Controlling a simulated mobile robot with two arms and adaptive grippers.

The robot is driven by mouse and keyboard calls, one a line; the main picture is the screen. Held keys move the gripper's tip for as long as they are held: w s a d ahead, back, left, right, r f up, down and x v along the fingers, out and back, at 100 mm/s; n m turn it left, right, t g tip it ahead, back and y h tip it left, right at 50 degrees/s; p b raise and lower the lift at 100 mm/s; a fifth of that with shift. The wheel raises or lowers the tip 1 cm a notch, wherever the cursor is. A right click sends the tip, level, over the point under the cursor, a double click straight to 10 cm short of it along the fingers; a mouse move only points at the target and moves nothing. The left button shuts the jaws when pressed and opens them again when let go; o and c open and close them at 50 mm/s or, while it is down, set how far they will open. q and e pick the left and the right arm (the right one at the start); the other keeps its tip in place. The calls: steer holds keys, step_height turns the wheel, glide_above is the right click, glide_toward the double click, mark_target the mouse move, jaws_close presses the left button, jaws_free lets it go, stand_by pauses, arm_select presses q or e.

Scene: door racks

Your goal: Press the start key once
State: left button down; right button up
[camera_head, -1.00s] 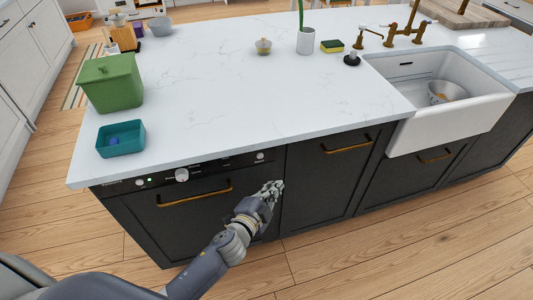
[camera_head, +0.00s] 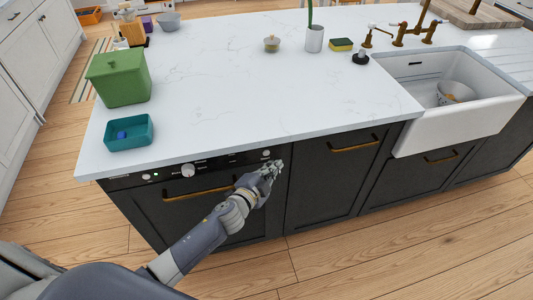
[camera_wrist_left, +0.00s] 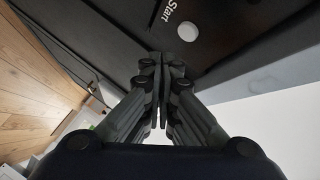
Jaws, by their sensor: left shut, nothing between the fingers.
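The start key is a small round white button (camera_wrist_left: 188,31) on a dark panel, with the word "Start" beside it in the left wrist view. In the head view it shows as a pale dot (camera_head: 266,153) at the right end of the black control panel (camera_head: 222,161). My left gripper (camera_head: 275,168) is shut and empty, just below the key in the head view. In the left wrist view its fingertips (camera_wrist_left: 164,60) are together, and the key lies beyond them, slightly right. A gap seems to remain, but contact is hard to judge. My right gripper is not in view.
A round knob (camera_head: 188,170) and a small green light sit further left on the panel. A brass handle (camera_head: 197,193) runs below it. The white countertop (camera_head: 230,100) overhangs the panel. A teal tray (camera_head: 129,133) stands near its left edge.

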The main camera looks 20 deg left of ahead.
arm_select(q)
steer(key=shift+w+a, duration=0.55)
steer(key=shift+w, duration=0.3)
stand_by(0.9)
steer(key=shift+w+a, duration=0.25)
steer(key=shift+w, duration=0.1)
steer(key=shift+w+a, duration=0.25)
steer(key=shift+w, duration=0.05)
stand_by(0.6)
steer(key=shift+s+d, duration=0.1)
steer(key=shift+s, duration=0.05)
steer(key=shift+s+d, duration=0.4)
steer(key=shift+s, duration=0.15)
stand_by(0.3)
steer(key=shift+s+d, duration=0.7)
steer(key=shift+s, duration=0.35)
steer(key=shift+s+d, duration=0.7)
steer(key=shift+s, duration=0.3)
